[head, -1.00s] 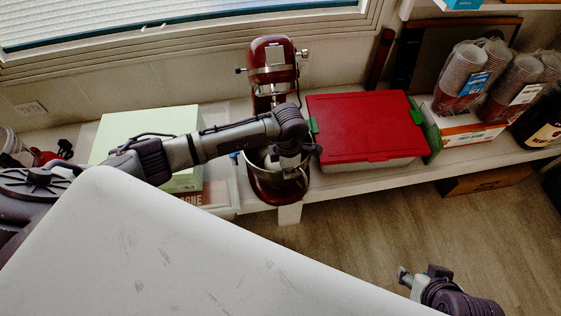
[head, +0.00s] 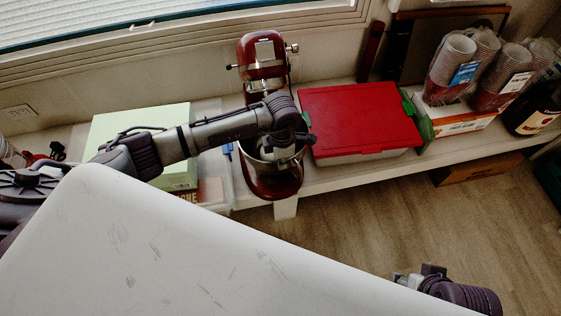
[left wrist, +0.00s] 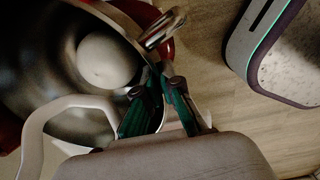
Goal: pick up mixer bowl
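The mixer bowl (head: 254,151) is a shiny metal bowl on the base of the dark red stand mixer (head: 262,55), on the low shelf by the window. My left gripper (head: 283,150) reaches down to the bowl's right side. In the left wrist view the bowl (left wrist: 38,60) fills the left, with a rounded pale shape inside it. My left gripper's fingers (left wrist: 158,84) are close together with the bowl's rim between them, and look shut on it. The exact contact is dark. My right gripper (head: 402,279) is at the lower right, away from the bowl; its fingers are too small to read.
A red-lidded box (head: 358,118) stands close right of the mixer. A pale green box (head: 120,122) is to its left, partly behind my arm. Stacked cups (head: 455,62) and a dark bottle (head: 535,112) stand farther right.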

